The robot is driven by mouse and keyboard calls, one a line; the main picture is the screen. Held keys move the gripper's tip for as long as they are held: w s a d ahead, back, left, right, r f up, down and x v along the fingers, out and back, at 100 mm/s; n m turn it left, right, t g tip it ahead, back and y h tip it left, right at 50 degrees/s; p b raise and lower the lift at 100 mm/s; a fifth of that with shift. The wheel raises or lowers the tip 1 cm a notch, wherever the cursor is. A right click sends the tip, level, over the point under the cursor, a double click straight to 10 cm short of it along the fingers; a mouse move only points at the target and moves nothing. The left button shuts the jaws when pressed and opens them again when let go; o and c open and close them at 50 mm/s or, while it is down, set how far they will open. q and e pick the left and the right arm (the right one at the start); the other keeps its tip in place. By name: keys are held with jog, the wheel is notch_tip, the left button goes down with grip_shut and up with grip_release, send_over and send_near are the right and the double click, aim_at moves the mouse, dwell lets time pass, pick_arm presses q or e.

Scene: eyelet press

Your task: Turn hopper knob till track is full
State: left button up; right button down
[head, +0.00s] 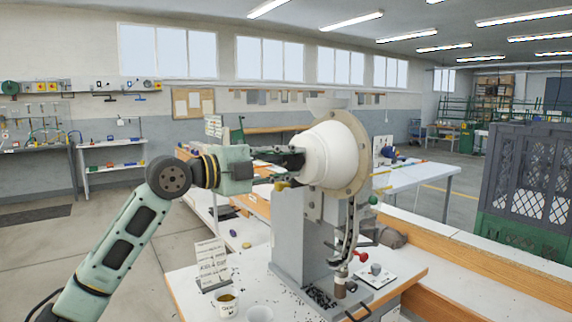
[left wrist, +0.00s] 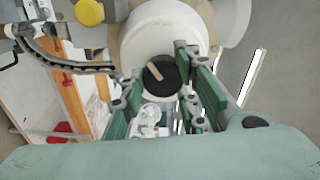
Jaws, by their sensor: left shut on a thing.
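The hopper (head: 330,153) is a white bowl with a tan rim on top of the grey press (head: 300,235). Its knob is a black disc with a tan bar, plain in the left wrist view (left wrist: 162,76). My left gripper (head: 292,160) is shut on the knob, with one finger on each side of it. In the head view the fingers mostly hide the knob. The track (head: 349,235) runs down from the hopper along the press. It curves through the left wrist view (left wrist: 70,62) with a dark row along it; how full it is I cannot tell. My right gripper is out of view.
A text card (head: 211,262), a cup with brown contents (head: 226,302) and a pale cup (head: 259,314) stand at the table's front left. A red-knobbed lever (head: 361,256) sticks out of the press. Small dark pieces (head: 320,297) lie near its base.

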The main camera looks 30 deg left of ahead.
pick_arm(q)
jog(key=shift+d+f, duration=0.1)
jog(key=shift+f, duration=0.4)
jog(key=o, duration=0.8)
jog(key=shift+o, duration=1.2)
jog(key=shift+r, duration=0.1)
jog(key=shift+r, duration=0.15)
jog(key=v, duration=1.2)
